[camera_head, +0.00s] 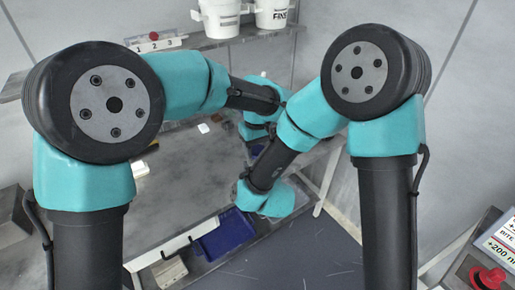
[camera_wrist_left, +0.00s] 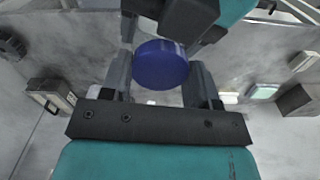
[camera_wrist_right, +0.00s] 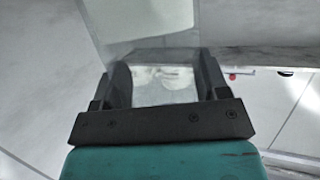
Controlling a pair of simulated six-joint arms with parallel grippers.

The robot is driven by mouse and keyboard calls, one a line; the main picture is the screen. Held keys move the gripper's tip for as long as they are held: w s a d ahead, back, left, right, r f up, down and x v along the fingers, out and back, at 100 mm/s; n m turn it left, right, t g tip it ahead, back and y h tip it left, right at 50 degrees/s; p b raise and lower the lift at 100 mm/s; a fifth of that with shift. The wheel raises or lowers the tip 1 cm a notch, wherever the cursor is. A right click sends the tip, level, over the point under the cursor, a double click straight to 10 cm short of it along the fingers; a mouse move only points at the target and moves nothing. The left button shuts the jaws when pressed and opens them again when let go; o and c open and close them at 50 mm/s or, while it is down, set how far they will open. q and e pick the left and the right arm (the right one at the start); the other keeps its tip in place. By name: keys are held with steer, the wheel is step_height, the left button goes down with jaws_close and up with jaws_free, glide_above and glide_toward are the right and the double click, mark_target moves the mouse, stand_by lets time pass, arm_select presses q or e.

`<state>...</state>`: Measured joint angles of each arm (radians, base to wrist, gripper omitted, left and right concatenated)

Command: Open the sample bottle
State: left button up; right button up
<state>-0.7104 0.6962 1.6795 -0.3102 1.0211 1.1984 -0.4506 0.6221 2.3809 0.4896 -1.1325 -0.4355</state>
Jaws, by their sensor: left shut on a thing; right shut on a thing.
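A round blue cap (camera_wrist_left: 160,66) shows between the fingers of my left gripper (camera_wrist_left: 160,78) in the left wrist view, and that gripper is shut on it. In the right wrist view my right gripper (camera_wrist_right: 165,75) is shut on the pale, see-through body of the sample bottle (camera_wrist_right: 165,88). Dark parts of my right gripper show just beyond the cap in the left wrist view, so the two grippers are close together. The bottle's neck is hidden, and I cannot tell whether cap and bottle are joined. In the head view my arms mostly hide both grippers.
White buckets (camera_head: 221,20) stand on the back shelf, near a plate marked 1 2 3 (camera_head: 157,43) with a red knob. A blue bin (camera_head: 227,236) is at the bench's front edge. A panel with a red button (camera_head: 489,277) is at lower right. Open floor lies right of the bench.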

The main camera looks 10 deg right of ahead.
arm_select(q)
steer(key=shift+r, duration=0.1)
steer(key=shift+r, duration=1.9)
